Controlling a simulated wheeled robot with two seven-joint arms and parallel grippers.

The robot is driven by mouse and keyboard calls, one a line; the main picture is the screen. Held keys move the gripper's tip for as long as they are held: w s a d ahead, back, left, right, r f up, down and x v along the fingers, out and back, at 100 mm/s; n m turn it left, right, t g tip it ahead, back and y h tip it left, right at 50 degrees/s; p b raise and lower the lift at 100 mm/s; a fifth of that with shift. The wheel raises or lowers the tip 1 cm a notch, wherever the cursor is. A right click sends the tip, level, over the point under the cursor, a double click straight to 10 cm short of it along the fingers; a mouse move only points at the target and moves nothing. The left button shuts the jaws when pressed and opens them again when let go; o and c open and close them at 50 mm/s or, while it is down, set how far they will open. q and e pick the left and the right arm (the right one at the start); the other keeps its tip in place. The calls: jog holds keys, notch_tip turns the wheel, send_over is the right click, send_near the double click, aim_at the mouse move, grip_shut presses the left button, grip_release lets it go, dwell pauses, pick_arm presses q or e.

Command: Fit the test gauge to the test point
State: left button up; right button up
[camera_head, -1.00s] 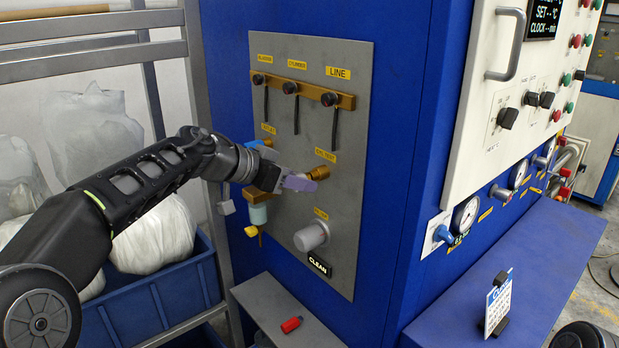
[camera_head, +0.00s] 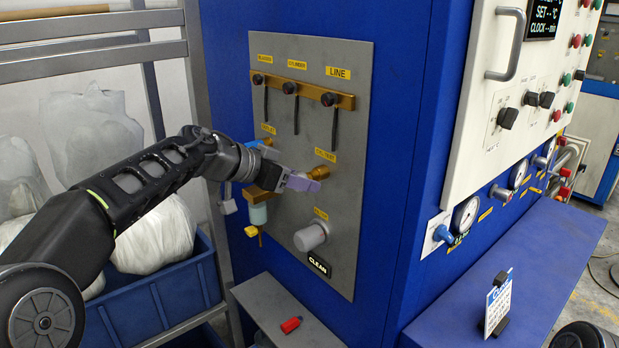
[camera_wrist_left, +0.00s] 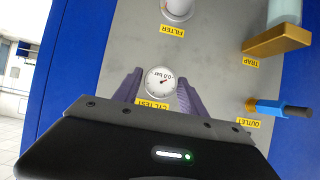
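The test gauge (camera_wrist_left: 160,81) shows in the left wrist view as a round white dial reading 0.0 bar, upside down. It sits between the two purple fingers of my left gripper (camera_wrist_left: 159,88), which look closed on its sides. In the head view the left gripper (camera_head: 303,183) is at the grey panel, with its fingertips by the brass test point (camera_head: 319,173) under a yellow label. The gauge is hard to make out there, behind the fingers. The wrist view shows the CYL TEST label (camera_wrist_left: 153,104) beside the gauge; the joint behind the dial is hidden. My right gripper is out of view.
The grey panel (camera_head: 345,225) also carries a white filter (camera_head: 311,236) below the gripper, a trap (camera_head: 257,212) to its left and black-handled valves (camera_head: 295,90) above. A red part (camera_head: 290,325) lies on the ledge below. A small white card stands (camera_head: 498,303) on the blue shelf.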

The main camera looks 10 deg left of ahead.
pick_arm(q)
jog(key=o, duration=0.3)
jog(key=v, duration=0.8)
jog(key=shift+f, duration=0.1)
